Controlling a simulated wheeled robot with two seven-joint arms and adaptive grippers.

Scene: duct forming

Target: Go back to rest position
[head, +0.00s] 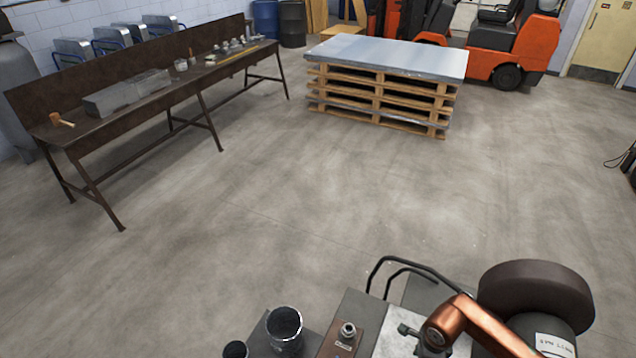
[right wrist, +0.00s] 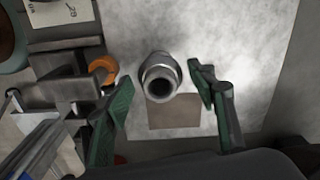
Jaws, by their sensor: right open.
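My right gripper (right wrist: 160,82) shows in the right wrist view. Its two green-padded fingers are spread wide with nothing held. A round metal fitting (right wrist: 160,78) with a dark hollow centre appears between the fingertips, with visible gaps on both sides. It lies over a pale surface (right wrist: 250,40) with a brown patch (right wrist: 175,112). I cannot tell how far below the fingers the fitting is. Neither gripper can be made out in the head view.
A long workbench (head: 130,118) is at left, a sheet stack on pallets (head: 385,55) behind. The floor between is clear.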

